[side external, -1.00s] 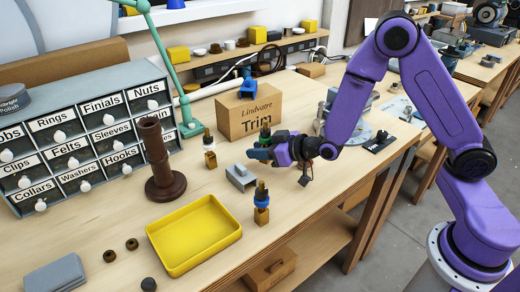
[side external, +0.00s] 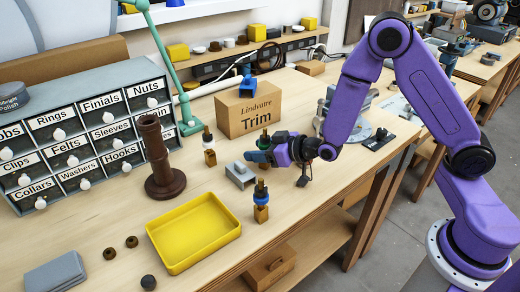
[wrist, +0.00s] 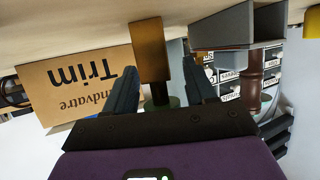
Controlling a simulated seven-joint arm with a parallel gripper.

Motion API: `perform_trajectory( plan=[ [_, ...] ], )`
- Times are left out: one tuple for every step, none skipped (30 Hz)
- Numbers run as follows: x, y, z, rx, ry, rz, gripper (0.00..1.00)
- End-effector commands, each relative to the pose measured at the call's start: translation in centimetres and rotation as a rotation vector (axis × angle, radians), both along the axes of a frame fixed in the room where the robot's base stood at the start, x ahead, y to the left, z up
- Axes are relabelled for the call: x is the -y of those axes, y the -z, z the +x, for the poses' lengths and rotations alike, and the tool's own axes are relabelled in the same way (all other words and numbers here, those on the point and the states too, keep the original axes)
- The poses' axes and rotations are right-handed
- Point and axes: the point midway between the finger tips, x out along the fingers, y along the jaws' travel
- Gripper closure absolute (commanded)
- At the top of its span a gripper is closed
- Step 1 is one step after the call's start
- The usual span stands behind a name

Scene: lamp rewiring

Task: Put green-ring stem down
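The green-ring stem is between the fingers of my gripper (side external: 258,155). My gripper appears shut on this stem, though finger contact is not clear. I cannot tell whether the block touches the bench.
A grey block (side external: 240,175), a blue-ring stem (side external: 261,205) and a white-ring stem (side external: 209,150) stand close by. The Trim box (side external: 240,116) is behind. A yellow tray (side external: 193,235) and a brown turned post (side external: 160,160) are to the left.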

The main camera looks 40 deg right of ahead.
Motion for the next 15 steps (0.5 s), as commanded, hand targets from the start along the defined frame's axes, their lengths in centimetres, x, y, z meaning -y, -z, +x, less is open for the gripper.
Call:
perform_trajectory(
  plan=[
    [-0.1,0.5,-0.1,-0.009,-0.002,-0.006,0.45],
    [-0.1,0.5,-0.1,-0.009,-0.002,-0.006,0.45],
    [-0.1,0.4,-0.1,-0.008,-0.002,-0.006,0.45],
    [-0.1,0.4,-0.1,-0.008,-0.003,-0.006,0.45],
    [-0.1,0.3,-0.1,-0.008,-0.003,-0.006,0.45],
    [-0.1,0.0,-0.1,-0.008,-0.003,-0.006,0.45],
    [-0.1,-0.2,-0.1,-0.008,-0.003,-0.005,0.45],
    [-0.1,-0.5,-0.1,-0.007,-0.003,-0.005,0.45],
    [-0.1,-1.0,-0.1,-0.005,-0.003,-0.004,0.45],
    [0.1,-1.0,-0.6,-0.008,-0.004,-0.006,0.45],
    [0.3,-1.2,-1.0,-0.007,-0.004,-0.006,0.45],
    [0.5,-1.5,-1.6,-0.008,-0.004,-0.006,0.45],
    [0.7,-1.7,-2.0,-0.008,-0.003,-0.006,0.45],
    [0.9,-1.9,-2.5,-0.008,-0.003,-0.005,0.45],
    [1.2,-2.2,-3.1,-0.007,-0.003,-0.005,0.45]
  ],
)
